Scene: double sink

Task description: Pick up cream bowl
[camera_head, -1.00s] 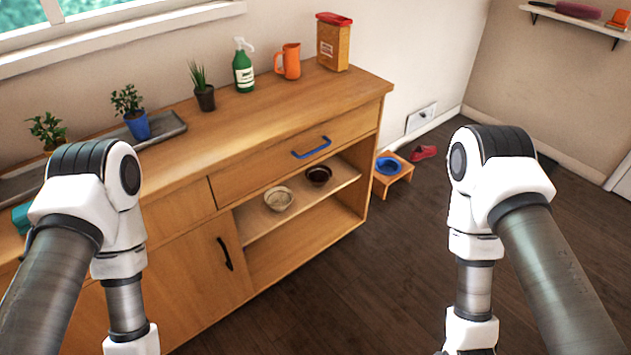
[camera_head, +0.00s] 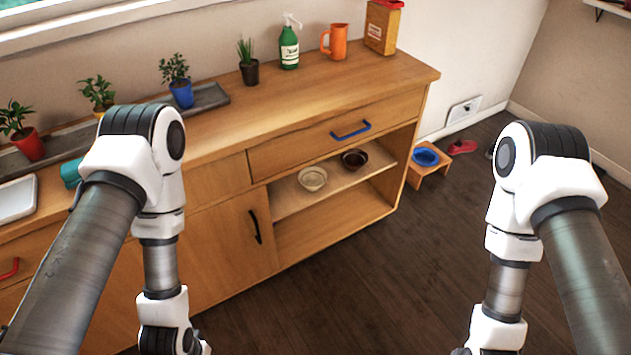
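The cream bowl (camera_head: 312,179) sits upright on the upper board of the open shelf in the wooden cabinet, below the drawer with the blue handle. A dark brown bowl (camera_head: 354,159) stands to its right on the same board, a little apart. Both of my arms reach down at the sides of the view, left and right of the shelf opening. Neither gripper's fingers show; the arms run out at the bottom edge. Nothing of mine touches the cream bowl.
The open shelf (camera_head: 335,228) has a free lower level. A small wooden stand with a blue bowl (camera_head: 425,157) is right of the cabinet. Potted plants, a green spray bottle (camera_head: 289,47), an orange pitcher (camera_head: 336,41) and a box (camera_head: 382,27) stand on top. The dark floor in front is clear.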

